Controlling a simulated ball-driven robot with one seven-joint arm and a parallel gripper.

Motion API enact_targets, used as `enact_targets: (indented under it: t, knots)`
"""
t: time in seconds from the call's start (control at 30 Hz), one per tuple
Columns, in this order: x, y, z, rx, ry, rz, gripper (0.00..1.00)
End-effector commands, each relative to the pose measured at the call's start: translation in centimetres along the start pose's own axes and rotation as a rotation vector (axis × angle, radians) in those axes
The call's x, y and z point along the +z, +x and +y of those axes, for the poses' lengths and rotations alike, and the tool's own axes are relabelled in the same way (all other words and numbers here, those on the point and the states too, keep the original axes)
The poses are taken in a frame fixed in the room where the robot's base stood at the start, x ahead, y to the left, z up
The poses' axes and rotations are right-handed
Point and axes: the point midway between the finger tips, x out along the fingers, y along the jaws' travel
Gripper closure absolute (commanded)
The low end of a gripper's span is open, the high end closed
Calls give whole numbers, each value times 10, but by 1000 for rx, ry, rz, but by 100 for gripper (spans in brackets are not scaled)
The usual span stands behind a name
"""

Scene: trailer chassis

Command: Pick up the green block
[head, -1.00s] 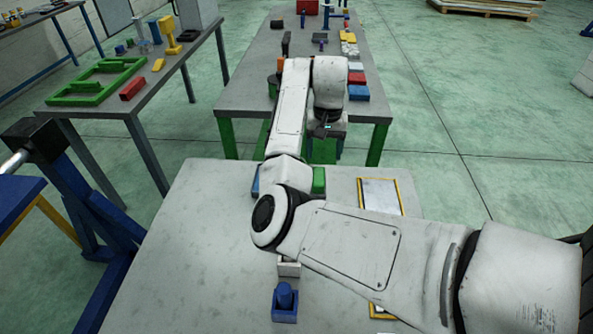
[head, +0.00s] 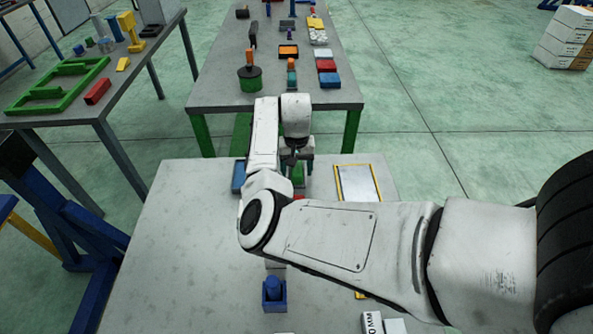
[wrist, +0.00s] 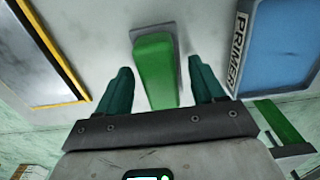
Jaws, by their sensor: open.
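The green block (wrist: 156,72) lies on the near table, with a grey edge showing around its far end in the wrist view. In the head view, only part of the green block (head: 299,174) shows below my gripper (head: 299,160). In the wrist view, the two dark teal fingers of my gripper (wrist: 159,66) stand apart, one on each side of the block, with a gap on both sides. My gripper is open and holds nothing. I cannot tell how far the fingertips are above the table.
A blue item labelled PRIMER (wrist: 283,45) lies right of the block in the wrist view. A yellow-edged panel (head: 358,184) lies on the other side. A blue piece with a knob (head: 274,293) stands nearer. The table's left part (head: 190,260) is clear.

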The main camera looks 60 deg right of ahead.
Motion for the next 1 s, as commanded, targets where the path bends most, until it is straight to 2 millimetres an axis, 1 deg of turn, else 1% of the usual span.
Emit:
enact_targets:
  t: [0.23, 0.27, 0.87, 1.0]
  knots:
    - [0, 2, 0, 0, 0, 1, 32]
    - [0, 2, 0, 0, 0, 1, 34]
    - [0, 2, 0, 0, 0, 1, 91]
    - [0, 2, 0, 0, 0, 2, 93]
